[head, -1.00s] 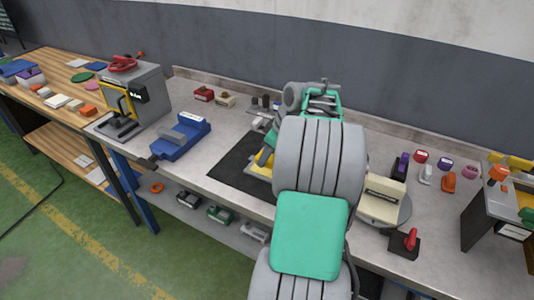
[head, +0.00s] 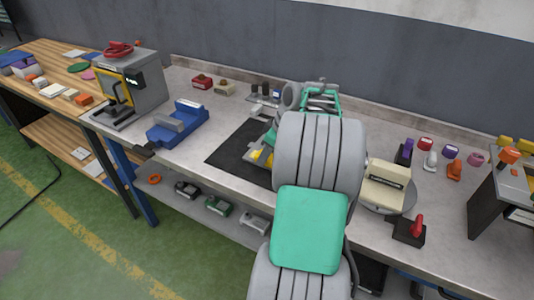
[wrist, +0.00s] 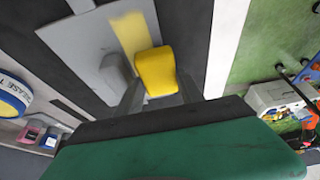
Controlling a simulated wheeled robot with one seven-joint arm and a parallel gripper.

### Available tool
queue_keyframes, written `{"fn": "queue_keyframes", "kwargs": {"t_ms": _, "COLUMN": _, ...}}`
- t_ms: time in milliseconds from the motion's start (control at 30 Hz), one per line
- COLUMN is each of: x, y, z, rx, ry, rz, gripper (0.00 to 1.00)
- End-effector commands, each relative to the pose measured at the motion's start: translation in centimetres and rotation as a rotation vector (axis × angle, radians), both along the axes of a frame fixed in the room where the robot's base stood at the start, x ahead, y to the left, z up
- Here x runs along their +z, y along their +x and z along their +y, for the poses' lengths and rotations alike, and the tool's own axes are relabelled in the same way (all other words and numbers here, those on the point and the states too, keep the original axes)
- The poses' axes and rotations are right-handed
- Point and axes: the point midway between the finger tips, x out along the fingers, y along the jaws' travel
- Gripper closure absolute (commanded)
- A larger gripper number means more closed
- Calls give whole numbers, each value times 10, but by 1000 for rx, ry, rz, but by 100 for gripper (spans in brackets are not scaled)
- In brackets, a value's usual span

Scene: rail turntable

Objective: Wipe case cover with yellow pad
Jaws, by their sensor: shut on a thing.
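My gripper (wrist: 157,95) is shut on a yellow pad (wrist: 157,70), which sits between its fingertips. Beyond the pad lies a flat grey panel (wrist: 75,50), probably the case cover, with a faded yellow band (wrist: 130,32) running up from the pad. A rounded grey piece (wrist: 115,70) stands left of the pad. I cannot tell whether the pad touches the panel. In the head view my arm hides most of the gripper and the panel; a little yellow (head: 257,154) shows over the black mat (head: 225,155).
A beige box (head: 386,185) on a round grey disc and a red-knobbed black block (head: 411,231) lie to the right. Small coloured items line the back.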

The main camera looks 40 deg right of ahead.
Motion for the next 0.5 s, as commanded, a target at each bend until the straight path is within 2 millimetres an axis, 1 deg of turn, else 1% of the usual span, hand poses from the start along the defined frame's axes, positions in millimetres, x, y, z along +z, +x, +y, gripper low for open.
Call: {"fn": "queue_keyframes", "kwargs": {"t_ms": 500, "x": -10, "y": 0, "z": 0, "rx": 0, "ry": 0, "rz": 0, "gripper": 88}}
